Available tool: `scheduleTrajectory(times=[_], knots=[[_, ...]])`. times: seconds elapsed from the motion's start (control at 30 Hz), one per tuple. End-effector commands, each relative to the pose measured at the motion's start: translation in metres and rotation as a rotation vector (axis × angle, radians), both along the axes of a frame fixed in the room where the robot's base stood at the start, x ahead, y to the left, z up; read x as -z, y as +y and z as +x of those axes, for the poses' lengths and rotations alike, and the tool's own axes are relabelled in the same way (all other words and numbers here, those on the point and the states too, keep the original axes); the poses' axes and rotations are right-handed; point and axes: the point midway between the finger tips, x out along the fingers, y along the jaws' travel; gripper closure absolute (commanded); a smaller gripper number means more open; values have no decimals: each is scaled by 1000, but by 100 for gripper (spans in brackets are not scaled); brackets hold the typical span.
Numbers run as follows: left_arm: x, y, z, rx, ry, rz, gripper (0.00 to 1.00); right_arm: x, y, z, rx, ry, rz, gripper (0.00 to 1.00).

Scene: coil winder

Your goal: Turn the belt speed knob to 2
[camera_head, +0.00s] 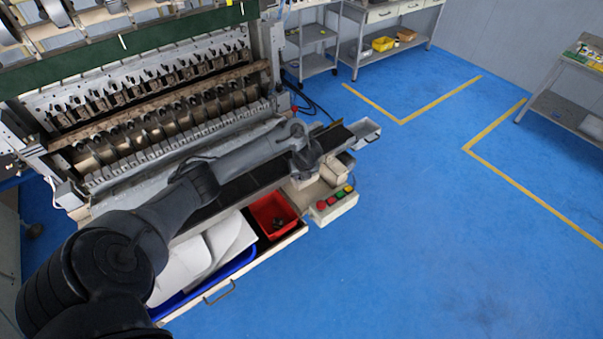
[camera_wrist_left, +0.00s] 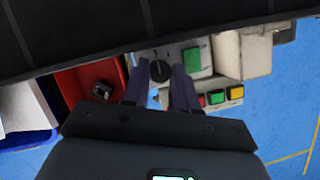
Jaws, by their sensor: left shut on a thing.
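The belt speed knob (camera_wrist_left: 161,70) is a round black knob on a grey panel (camera_wrist_left: 172,52). It shows in the left wrist view between the two dark fingers of my left gripper (camera_wrist_left: 161,80). The gripper is shut on the knob. The dial markings are too small to read, so I cannot tell the knob's setting. In the head view my left arm reaches across from the left to the machine's right end, and my left gripper (camera_head: 304,168) points down there. The knob is hidden behind it. My right gripper is not in view.
A green button (camera_wrist_left: 192,60) sits beside the knob. A box with red, green and yellow buttons (camera_head: 337,205) stands close by. A red bin (camera_head: 268,211) and a blue tray (camera_head: 235,265) lie in the open drawer. A dark belt (camera_head: 240,188) runs alongside. Blue floor is clear to the right.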

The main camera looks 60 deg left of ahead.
Motion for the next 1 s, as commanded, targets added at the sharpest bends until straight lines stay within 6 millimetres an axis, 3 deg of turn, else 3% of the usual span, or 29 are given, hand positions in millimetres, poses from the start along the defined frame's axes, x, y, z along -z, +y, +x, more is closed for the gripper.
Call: scheduleTrajectory(times=[0.37, 0.7, 1.0], knots=[[-4, -1, 1, -84, 1, -2, 100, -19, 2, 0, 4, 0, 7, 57], [-5, -2, 3, -342, 3, -2, 100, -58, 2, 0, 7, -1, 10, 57], [-2, -1, 5, -583, 2, -3, 100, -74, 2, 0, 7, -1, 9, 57]])
